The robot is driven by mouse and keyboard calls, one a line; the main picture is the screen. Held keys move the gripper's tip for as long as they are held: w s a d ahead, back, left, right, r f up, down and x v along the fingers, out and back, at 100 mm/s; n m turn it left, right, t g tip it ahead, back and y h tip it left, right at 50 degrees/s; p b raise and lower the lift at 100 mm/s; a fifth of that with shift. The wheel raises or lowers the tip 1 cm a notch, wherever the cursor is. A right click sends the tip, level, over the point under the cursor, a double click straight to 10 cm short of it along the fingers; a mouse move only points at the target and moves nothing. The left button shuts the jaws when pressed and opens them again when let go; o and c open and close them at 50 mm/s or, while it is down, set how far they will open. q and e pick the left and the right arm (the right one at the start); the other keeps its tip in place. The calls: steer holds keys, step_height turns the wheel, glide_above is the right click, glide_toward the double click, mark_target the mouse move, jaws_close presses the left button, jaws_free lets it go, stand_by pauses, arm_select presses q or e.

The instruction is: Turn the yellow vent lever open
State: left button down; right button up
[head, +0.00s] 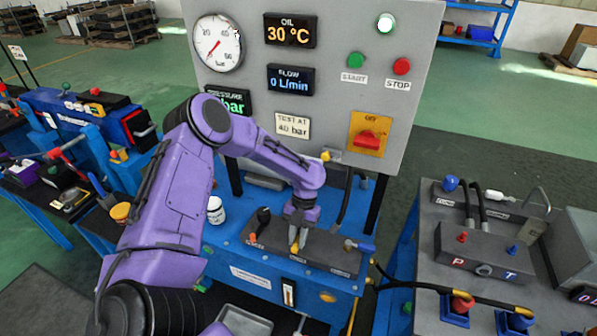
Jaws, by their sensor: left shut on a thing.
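The yellow vent lever (295,248) stands in the middle of the dark valve block (270,243) on the blue bench. Only a small yellow part of it shows between my fingers. My left gripper (298,240) reaches down from above and is shut on this lever. The lever's exact angle is hard to tell because the fingers cover it. My right gripper is not in view.
The grey gauge panel (310,95) rises behind. A white bottle (215,210) stands at the left.

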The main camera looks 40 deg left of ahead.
arm_select(q)
steer(key=c, duration=1)
jaws_free()
